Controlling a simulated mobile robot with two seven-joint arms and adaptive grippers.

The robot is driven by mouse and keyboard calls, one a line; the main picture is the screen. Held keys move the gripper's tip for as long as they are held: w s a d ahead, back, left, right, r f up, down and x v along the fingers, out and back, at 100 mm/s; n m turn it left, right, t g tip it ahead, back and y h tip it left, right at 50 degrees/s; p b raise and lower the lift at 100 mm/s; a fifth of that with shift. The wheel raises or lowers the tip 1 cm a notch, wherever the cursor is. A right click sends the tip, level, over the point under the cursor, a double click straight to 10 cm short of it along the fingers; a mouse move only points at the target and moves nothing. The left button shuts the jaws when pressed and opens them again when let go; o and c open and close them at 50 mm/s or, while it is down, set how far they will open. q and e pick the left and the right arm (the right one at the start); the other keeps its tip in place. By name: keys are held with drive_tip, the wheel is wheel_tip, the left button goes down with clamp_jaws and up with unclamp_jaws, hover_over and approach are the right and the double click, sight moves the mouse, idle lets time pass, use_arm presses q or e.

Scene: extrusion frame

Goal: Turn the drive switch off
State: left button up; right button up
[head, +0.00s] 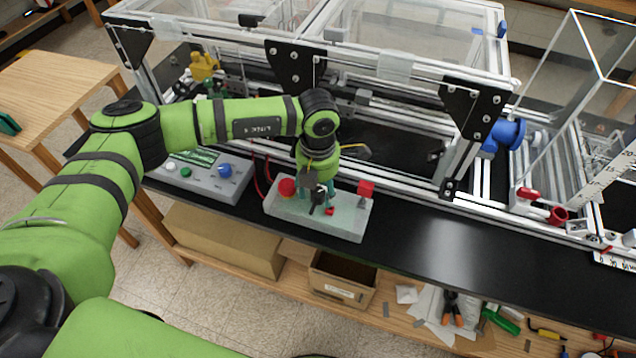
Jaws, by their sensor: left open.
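A pale grey control box (347,221) sits near the front edge of the black bench. It carries a round red button (287,188) at its left, a red-topped part (365,189) at its right and a small red piece (330,211) near the middle. I cannot tell by label which is the drive switch, or its position. My left gripper (318,198) points down over the middle of the box, open. Its fingers are small here, and whether they touch anything is unclear. It hides part of the box top. My right gripper is out of view.
A second grey panel (202,180) with a blue knob and small display stands left of the box. The extrusion frame (400,146) rises behind. Bare black bench (460,245) lies to the right. Cardboard boxes and tools lie on the shelf below.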

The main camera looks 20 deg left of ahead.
use_arm(q)
drive_tip(key=shift+s, duration=0.1)
drive_tip(key=c, duration=0.9)
clamp_jaws()
drive_tip(key=shift+f+n+b, duration=0.25)
drive_tip(key=shift+n+b, duration=1.45)
drive_tip(key=n+b, duration=0.4)
drive_tip(key=n, duration=0.1)
drive_tip(key=n+b, duration=0.3)
drive_tip(key=n, duration=0.2)
drive_tip(key=shift+d+r+n+b, duration=0.15)
drive_tip(key=shift+n+b, duration=0.9)
drive_tip(key=shift+n, duration=1.15)
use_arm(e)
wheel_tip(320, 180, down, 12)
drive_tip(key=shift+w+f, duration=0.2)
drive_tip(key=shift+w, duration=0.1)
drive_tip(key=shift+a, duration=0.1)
